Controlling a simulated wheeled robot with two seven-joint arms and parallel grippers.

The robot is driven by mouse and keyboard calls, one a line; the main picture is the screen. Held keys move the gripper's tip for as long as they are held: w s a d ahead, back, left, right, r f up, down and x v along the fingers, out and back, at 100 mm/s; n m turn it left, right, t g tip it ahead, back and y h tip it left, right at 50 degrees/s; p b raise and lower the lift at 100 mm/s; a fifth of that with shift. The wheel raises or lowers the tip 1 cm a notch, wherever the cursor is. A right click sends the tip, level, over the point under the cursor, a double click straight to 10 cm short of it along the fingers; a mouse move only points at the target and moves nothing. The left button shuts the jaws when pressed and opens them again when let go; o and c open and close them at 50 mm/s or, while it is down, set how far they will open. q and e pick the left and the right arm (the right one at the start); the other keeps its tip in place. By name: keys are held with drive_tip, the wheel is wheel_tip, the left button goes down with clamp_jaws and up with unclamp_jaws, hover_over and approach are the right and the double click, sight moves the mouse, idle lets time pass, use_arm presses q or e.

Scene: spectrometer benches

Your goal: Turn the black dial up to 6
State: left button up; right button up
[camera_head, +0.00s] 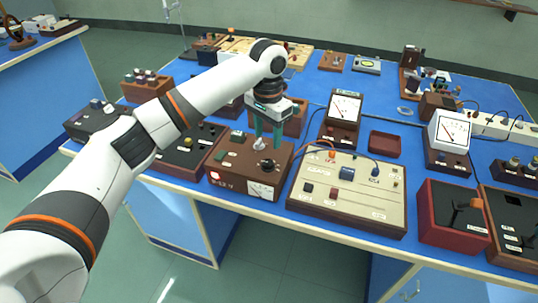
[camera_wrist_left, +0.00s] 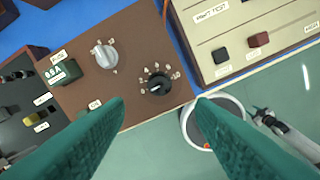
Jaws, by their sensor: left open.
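The black dial (camera_wrist_left: 156,84) sits on the brown top of a power supply box, with a ring of small number labels around it. I cannot read its setting. In the head view the dial (camera_head: 267,163) shows just below my left gripper (camera_head: 267,142). The brown box (camera_head: 232,166) carries a "0-12 V" label and a white meter on its front. A grey knob (camera_wrist_left: 105,55) is beside the dial. My left gripper's green fingers (camera_wrist_left: 160,125) are open and apart, pointing down above the box, with nothing between them. My right gripper is not in view.
A beige circuit panel (camera_head: 345,196) stands close to the right of the box. A dark brown box (camera_head: 185,150) stands close to the left. Meters (camera_head: 344,108) and a small red tray (camera_head: 384,144) are behind to the right. The bench's front edge is near.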

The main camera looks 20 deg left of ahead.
sight(268, 162)
use_arm(q)
wheel_tip(268, 162, down, 4)
drive_tip(key=shift+s+r, duration=0.1)
wheel_tip(268, 162, down, 4)
drive_tip(key=shift+f, duration=0.1)
drive_tip(key=shift+f+p, duration=0.3)
drive_tip(key=shift+f, duration=0.3)
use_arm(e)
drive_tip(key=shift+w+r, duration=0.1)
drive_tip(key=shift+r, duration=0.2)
